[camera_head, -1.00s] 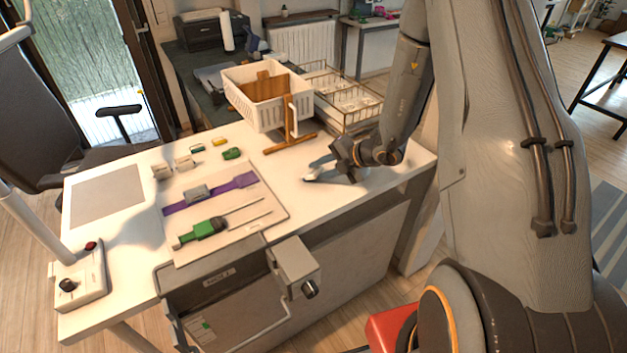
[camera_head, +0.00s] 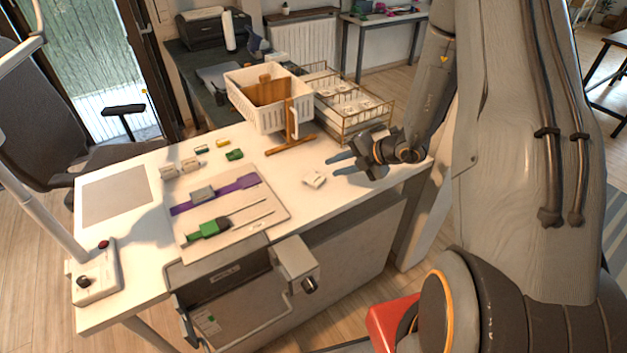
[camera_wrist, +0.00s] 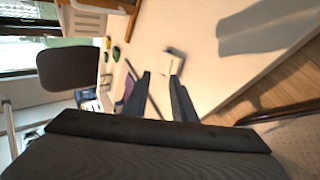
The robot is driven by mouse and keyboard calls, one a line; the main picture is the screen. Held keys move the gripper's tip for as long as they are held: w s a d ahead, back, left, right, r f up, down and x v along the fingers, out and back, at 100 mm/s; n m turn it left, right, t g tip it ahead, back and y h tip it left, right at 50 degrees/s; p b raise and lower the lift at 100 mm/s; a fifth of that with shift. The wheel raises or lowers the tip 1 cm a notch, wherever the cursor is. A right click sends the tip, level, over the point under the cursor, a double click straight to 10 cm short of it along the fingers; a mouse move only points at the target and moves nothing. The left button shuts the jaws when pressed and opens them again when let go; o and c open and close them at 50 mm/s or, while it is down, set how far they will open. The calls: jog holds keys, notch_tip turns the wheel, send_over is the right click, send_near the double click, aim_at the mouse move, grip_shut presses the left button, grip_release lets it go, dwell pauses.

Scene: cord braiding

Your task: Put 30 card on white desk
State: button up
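The open fingers show in the wrist view too (camera_wrist: 161,77).
A board with a purple strap (camera_head: 235,188) and a green-handled tool (camera_head: 208,230) lies left of the pale piece. A wooden stand (camera_head: 290,143) and a white basket (camera_head: 262,112) are behind. An open drawer (camera_head: 235,318) juts out at the front.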

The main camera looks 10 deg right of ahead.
notch_tip(320, 180, up, 8)
jog(key=s+d+p, duration=0.1)
jog(key=p, duration=0.5)
jog(key=shift+s+d, duration=0.3)
jog(key=shift+s, duration=0.05)
jog(key=s+a+r+n+g+b, duration=0.1)
jog(key=s+a+n+g+b, duration=0.25)
jog(key=n, duration=0.55)
jog(key=s+a+n+g+b, duration=0.1)
jog(key=s+a+n+g, duration=0.1)
jog(key=s+a+n, duration=0.45)
jog(key=s+d+n+h+b, duration=0.1)
jog(key=s+n+h+b, duration=0.2)
jog(key=n, duration=1.2)
jog(key=s+d+r+n+h+b, duration=0.1)
jog(key=s+n, duration=0.6)
jog(key=n, duration=0.8)
jog(key=d+h+b, duration=0.1)
jog(key=h+b, duration=0.1)
jog(key=shift+d+r+h+b, duration=0.15)
jog(key=shift+r+h+b, duration=0.15)
jog(key=shift+h+b, duration=0.1)
